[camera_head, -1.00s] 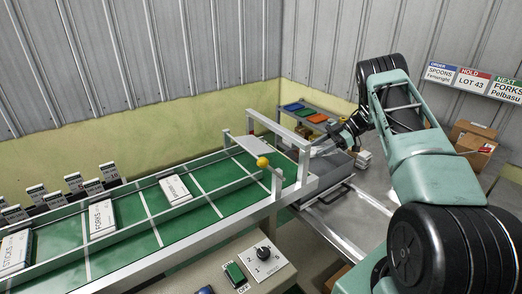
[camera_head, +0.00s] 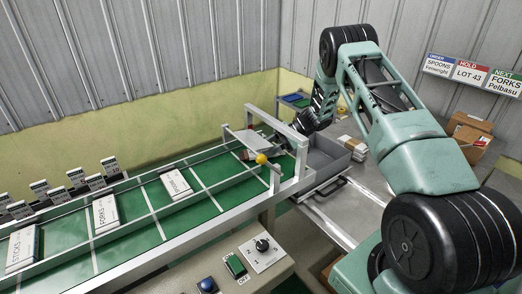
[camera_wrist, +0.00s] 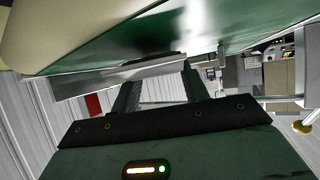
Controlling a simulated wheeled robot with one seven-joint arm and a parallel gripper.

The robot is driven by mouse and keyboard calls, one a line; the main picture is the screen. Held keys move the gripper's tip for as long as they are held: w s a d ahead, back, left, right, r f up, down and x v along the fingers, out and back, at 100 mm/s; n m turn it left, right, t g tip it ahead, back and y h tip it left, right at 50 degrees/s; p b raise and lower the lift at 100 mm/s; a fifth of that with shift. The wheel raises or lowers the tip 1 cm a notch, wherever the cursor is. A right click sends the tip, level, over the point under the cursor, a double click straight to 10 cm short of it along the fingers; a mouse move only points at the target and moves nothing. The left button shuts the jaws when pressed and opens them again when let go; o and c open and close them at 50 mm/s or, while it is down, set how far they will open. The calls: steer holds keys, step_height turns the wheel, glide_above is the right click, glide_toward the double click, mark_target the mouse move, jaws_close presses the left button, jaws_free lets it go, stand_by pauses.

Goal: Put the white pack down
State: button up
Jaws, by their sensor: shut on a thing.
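My gripper (camera_head: 290,134) reaches in from the right to the far right end of the green belt (camera_head: 220,178), by the frame over it. Its jaws are shut on a flat pale pack (camera_head: 262,143), partly hidden behind the frame. In the wrist view my two dark fingers (camera_wrist: 160,90) meet the pack's grey, shaded edge (camera_wrist: 85,82), with the green belt surface very close beyond. I cannot tell whether the pack touches the belt.
White packs marked STICKS (camera_head: 22,247), FORKS (camera_head: 106,212) and SPOONS (camera_head: 177,184) lie on the belt. A grey tray (camera_head: 330,150) and a small stack (camera_head: 352,147) are right of the belt end.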

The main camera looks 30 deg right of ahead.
steer(key=shift+w+a, duration=0.3)
steer(key=shift+a, duration=0.5)
steer(key=shift+a+f, duration=0.2)
steer(key=shift+f+b, duration=0.1)
steer(key=shift+b, duration=0.2)
steer(key=shift+f, duration=0.15)
steer(key=o, duration=1)
